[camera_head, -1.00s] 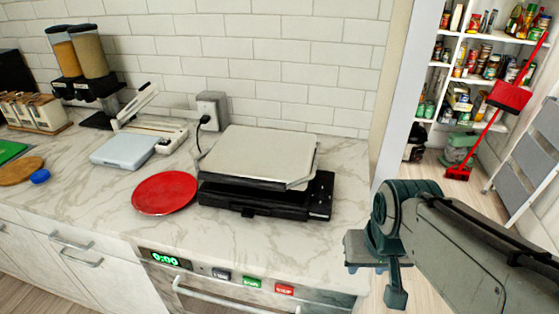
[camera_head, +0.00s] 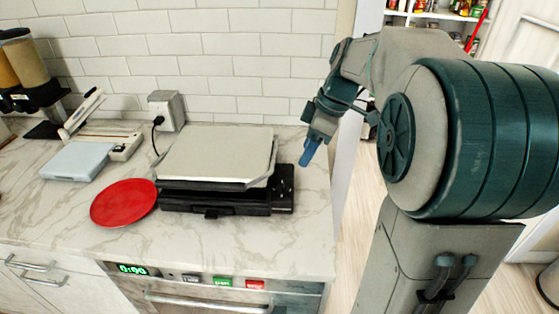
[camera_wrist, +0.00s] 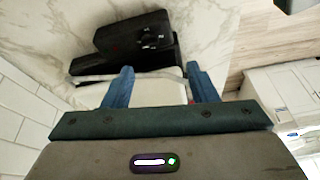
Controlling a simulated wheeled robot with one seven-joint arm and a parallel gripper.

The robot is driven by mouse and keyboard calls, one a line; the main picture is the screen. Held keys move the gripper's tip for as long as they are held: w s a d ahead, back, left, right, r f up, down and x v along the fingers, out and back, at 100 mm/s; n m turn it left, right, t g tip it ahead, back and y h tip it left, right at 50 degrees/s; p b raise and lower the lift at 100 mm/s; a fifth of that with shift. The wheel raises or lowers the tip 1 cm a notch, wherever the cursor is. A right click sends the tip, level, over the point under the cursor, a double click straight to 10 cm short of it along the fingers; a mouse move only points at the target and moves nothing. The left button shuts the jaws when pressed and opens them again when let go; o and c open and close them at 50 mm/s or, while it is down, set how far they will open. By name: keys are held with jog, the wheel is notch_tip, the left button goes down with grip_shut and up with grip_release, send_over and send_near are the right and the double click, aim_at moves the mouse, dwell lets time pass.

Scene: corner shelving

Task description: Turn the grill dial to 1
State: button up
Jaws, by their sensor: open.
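The grill (camera_head: 215,153) stands on the marble counter, with a pale lid and a black base. The black control panel (camera_head: 282,190) is on its right side. In the wrist view the grill's pale lid (camera_wrist: 155,92) lies beyond the fingers, and the dark dial (camera_wrist: 148,40) with small white marks sits on the black panel. The dial's setting is too small to read. My gripper (camera_head: 309,152) is above the counter, right of the grill, pointing down. In the wrist view my gripper (camera_wrist: 161,84) has its blue fingers spread apart with nothing held between them.
A red plate (camera_head: 123,203) lies left of the grill. A pale blue scale (camera_head: 78,161) is farther left. A wall outlet (camera_head: 166,108) with a black cord is behind the grill. The counter's right end is close to my arm, and an oven is below.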

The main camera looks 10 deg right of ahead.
aim_at(284, 185)
jog(key=w+a+f, duration=0.1)
jog(key=f, duration=0.3)
jog(key=w+a+f+n, duration=0.1)
jog(key=f, duration=0.3)
jog(key=w+a+f+n+p, duration=0.1)
jog(key=f, duration=0.2)
jog(key=shift+w+a+f+y, duration=0.25)
jog(key=shift+a+f+y, duration=0.05)
jog(key=shift+a+f, duration=0.1)
jog(key=c, duration=1)
